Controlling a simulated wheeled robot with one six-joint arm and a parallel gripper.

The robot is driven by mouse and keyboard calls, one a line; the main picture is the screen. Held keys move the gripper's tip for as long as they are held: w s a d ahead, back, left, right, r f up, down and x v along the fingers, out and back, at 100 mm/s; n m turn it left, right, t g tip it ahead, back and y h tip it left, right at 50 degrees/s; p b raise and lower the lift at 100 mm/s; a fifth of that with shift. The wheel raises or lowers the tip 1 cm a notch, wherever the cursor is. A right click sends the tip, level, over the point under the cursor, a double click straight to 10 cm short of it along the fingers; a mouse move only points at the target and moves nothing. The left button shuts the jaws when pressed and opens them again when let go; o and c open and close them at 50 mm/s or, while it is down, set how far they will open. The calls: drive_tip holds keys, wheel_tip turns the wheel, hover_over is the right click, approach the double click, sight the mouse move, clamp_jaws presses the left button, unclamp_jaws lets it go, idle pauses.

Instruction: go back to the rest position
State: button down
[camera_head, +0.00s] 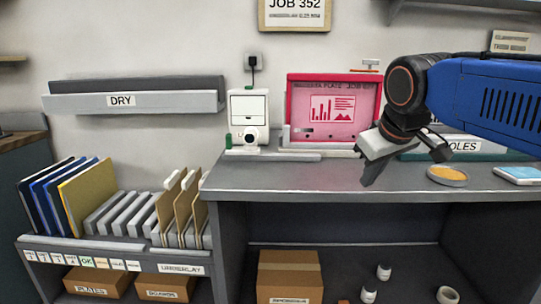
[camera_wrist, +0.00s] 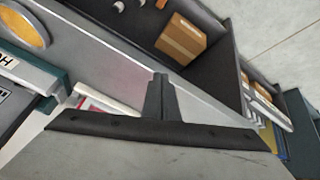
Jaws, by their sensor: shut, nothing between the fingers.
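My gripper (camera_head: 370,177) hangs at the end of my blue arm, in the right half of the head view. It is above the grey worktop (camera_head: 290,181), in front of the right part of a red-framed pink plate (camera_head: 332,108). In the wrist view its dark fingers (camera_wrist: 159,92) are together, with nothing between them. The fingers look clear of the worktop. The arm hides part of the back wall and the teal-edged holder labelled with "OLES" (camera_head: 464,146).
A white device (camera_head: 248,116) stands left of the pink plate. A round orange-topped dish (camera_head: 447,176) and a blue-white pad (camera_head: 519,174) lie at the right. A rack of folders (camera_head: 87,190) is at left; a cardboard box (camera_head: 289,276) sits below. The worktop's front middle is clear.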

drive_tip(key=s+d+f+m, duration=0.2)
drive_tip(key=s+d+f, duration=0.1)
drive_tip(key=s+f, duration=0.6)
drive_tip(key=s+d+f+m+g, duration=0.1)
drive_tip(key=s+d+f+m, duration=0.1)
drive_tip(key=s+f, duration=0.7)
wheel_tip(320, 180, down, 4)
drive_tip(key=shift+d+f+m+g, duration=0.2)
drive_tip(key=shift+d+m+g, duration=0.1)
drive_tip(key=shift+d, duration=0.5)
